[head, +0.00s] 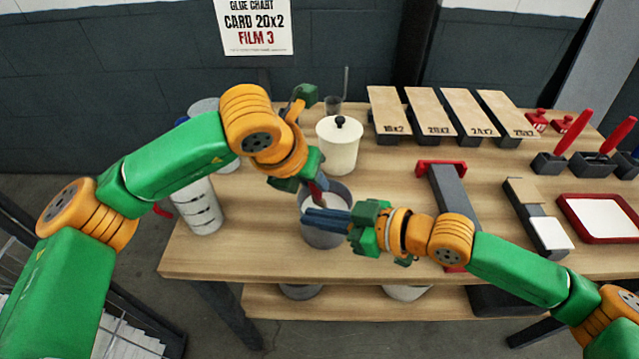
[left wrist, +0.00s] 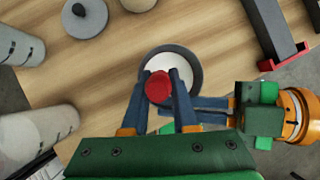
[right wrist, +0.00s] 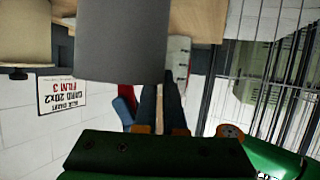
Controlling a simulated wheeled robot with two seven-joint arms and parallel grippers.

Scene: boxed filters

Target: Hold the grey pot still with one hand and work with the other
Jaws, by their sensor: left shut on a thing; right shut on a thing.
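The grey pot (head: 322,239) stands near the table's front edge, with pale contents inside. It also shows below the left gripper in the left wrist view (left wrist: 194,62), and large in the right wrist view (right wrist: 125,40). My left gripper (head: 314,187) points down over the pot. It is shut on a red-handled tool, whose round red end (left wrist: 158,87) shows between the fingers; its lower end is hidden. My right gripper (head: 328,218) reaches in from the right, shut on the pot's near right side; the exact contact is hard to see.
A cream lidded pot (head: 338,150) stands just behind. White containers (head: 200,205) stand at the left. A grey bar with red ends (head: 455,200) lies right of my right gripper. Labelled boards (head: 440,115) line the back. A red-rimmed tray (head: 603,218) is far right.

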